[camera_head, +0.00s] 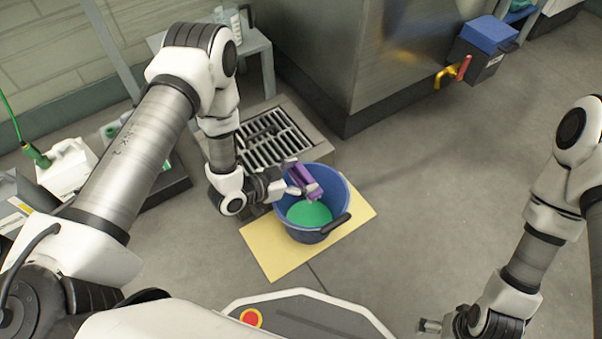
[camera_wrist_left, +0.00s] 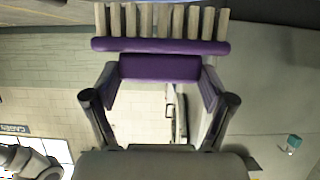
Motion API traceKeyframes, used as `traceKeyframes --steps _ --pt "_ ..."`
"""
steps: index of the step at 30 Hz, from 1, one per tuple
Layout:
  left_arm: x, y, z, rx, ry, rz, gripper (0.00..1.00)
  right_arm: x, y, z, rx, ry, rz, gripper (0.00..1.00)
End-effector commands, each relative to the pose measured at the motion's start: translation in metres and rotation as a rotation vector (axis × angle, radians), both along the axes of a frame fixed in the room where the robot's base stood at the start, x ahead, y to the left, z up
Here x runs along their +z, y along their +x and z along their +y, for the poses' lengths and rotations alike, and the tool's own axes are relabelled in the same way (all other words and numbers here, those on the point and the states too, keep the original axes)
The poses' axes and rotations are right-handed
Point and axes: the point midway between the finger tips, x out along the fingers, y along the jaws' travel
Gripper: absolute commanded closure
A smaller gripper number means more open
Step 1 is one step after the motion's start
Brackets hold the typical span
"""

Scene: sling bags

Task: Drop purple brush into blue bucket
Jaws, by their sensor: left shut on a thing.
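The purple brush (camera_head: 304,178) is held in my left gripper (camera_head: 289,184), over the blue bucket (camera_head: 338,186). In the left wrist view the brush (camera_wrist_left: 160,67) lies crosswise between both fingers, its pale bristles pointing away from the gripper. The bucket is round with a dark handle, and something green (camera_head: 309,214) shows inside it. The bucket stands on a yellow mat (camera_head: 268,254). My right gripper (camera_head: 430,326) shows only in part at the bottom right, away from the bucket; its jaws are not clear.
A floor drain grate (camera_head: 268,138) lies just behind the bucket. A white canister (camera_head: 68,168) is at the left. The floor right of the mat is clear.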

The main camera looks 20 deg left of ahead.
Motion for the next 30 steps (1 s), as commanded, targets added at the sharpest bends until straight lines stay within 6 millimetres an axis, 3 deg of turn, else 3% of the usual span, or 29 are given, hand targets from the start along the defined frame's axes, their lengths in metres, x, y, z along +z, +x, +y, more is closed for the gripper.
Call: traceKeyframes --steps 8,9,10,23,30 --pt "-0.002 0.000 0.000 0.000 -0.001 -0.001 0.55 -0.002 0.000 0.000 0.000 0.000 -0.001 0.00" --pt "-0.002 0.000 0.000 0.000 -0.001 -0.001 0.03 -0.002 0.000 0.000 0.000 0.000 -0.001 0.00" --pt "-0.002 0.000 0.000 0.000 -0.001 -0.001 0.00 -0.002 0.000 0.000 0.000 0.000 -0.001 0.00" --pt "0.000 -0.005 0.005 0.003 0.000 0.001 0.00 -0.002 0.000 0.000 0.000 0.000 0.000 0.00" --pt "0.021 -0.044 0.037 0.010 -0.004 0.003 0.00 -0.002 0.000 0.000 0.000 0.000 0.000 0.00"
